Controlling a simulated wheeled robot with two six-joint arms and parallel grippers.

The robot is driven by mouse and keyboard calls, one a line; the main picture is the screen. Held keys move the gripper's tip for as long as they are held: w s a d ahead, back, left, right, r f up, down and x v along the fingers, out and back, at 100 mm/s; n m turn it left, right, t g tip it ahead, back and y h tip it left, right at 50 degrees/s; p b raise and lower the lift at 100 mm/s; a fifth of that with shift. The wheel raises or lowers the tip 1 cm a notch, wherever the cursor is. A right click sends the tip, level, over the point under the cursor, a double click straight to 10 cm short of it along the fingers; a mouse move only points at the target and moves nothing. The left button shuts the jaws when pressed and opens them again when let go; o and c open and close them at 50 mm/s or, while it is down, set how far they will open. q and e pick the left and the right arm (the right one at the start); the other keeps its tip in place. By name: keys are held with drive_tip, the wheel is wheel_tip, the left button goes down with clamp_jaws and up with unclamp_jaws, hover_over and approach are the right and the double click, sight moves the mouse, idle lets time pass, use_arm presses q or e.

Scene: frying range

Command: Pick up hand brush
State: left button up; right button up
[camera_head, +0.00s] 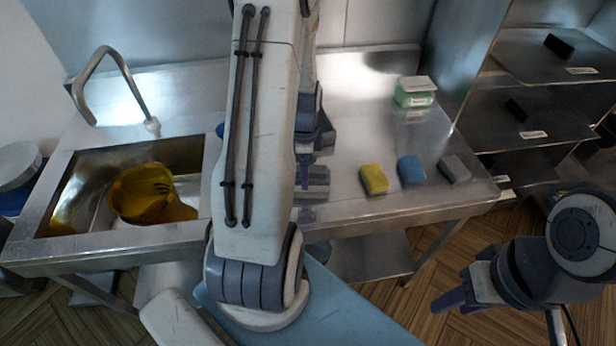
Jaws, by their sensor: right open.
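I cannot make out a hand brush in this view; the part of the counter behind my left arm is hidden. My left arm runs down the middle of the view, and my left gripper (313,188) is over the steel counter (345,95) just right of that arm. It is partly covered, and I cannot tell its jaws or whether it holds anything. My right gripper (462,302) is low at the right, in front of the counter above the wooden floor. Its purple fingers are apart and nothing shows between them.
A yellow sponge (374,179), a blue sponge (411,169) and a grey sponge (454,168) lie near the counter's front edge. A green box (414,95) stands behind them. A sink (55,195) at left holds a yellow container (140,195). Steel shelves (520,105) stand at right.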

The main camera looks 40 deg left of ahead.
use_arm(q)
wheel_tip(320, 180, down, 3)
drive_tip(key=shift+w+d+f+p, duration=0.15)
drive_tip(key=shift+f+p, duration=0.05)
drive_tip(key=shift+p, duration=0.3)
drive_tip(key=shift+f, duration=0.45)
clamp_jaws()
drive_tip(key=shift+r, duration=0.1)
drive_tip(key=shift+r, duration=0.5)
wheel_tip(320, 180, up, 3)
drive_tip(key=shift+w+f+b, duration=0.1)
drive_tip(key=shift+f+b, duration=0.1)
drive_tip(key=shift+b, duration=0.45)
drive_tip(key=s+d+r+b, duration=0.2)
drive_tip(key=s+d+r, duration=0.5)
drive_tip(key=d, duration=0.2)
drive_tip(key=shift+s+r, duration=0.15)
drive_tip(key=shift+s, duration=0.1)
